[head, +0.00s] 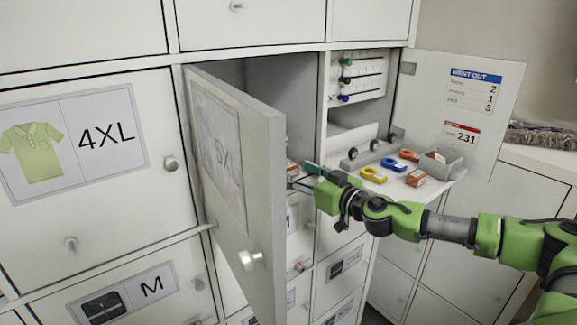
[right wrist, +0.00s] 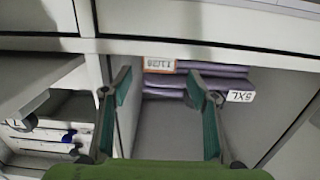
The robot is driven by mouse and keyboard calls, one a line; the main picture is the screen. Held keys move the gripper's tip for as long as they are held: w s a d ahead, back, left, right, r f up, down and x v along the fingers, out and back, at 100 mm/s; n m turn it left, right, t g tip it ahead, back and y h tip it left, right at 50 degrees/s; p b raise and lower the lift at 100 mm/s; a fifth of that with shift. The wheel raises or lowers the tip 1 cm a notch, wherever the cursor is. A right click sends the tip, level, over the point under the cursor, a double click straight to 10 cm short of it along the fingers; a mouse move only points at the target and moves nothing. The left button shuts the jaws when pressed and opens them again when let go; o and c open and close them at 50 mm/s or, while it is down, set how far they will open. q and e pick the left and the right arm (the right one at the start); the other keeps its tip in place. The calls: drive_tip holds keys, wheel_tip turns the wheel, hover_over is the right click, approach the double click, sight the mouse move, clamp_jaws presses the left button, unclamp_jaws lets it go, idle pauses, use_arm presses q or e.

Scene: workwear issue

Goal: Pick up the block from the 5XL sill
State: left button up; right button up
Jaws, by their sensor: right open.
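The 5XL compartment is open, its white door (head: 240,170) swung out toward me with a partly readable label. My right gripper (head: 305,177) is at the compartment's mouth, just past the door's edge, open and empty. In the right wrist view the right gripper (right wrist: 158,88) has its two teal fingers spread. Beyond them a small orange-edged block with a white printed face (right wrist: 158,65) lies in front of folded purple garments (right wrist: 215,82) tagged 5XL (right wrist: 240,96). In the head view the block (head: 292,168) is only a small reddish patch, partly hidden by the door. My left gripper is not in view.
An open door with a "Went out" sheet (head: 472,95) stands behind. Closed 4XL (head: 100,160) and M lockers are left.

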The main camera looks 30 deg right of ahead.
sight(290, 166)
drive_tip(key=shift+w+r+p, duration=0.2)
drive_tip(key=shift+w+p, duration=0.05)
drive_tip(key=shift+p, duration=0.05)
drive_tip(key=w+p, duration=0.2)
drive_tip(key=w, duration=0.2)
drive_tip(key=shift+f+p, duration=0.15)
drive_tip(key=shift+p, duration=0.25)
drive_tip(key=shift+w+a+f, duration=0.1)
drive_tip(key=shift+w+f, duration=0.05)
drive_tip(key=shift+w, duration=0.2)
drive_tip(key=shift+s, duration=0.1)
drive_tip(key=c, duration=1)
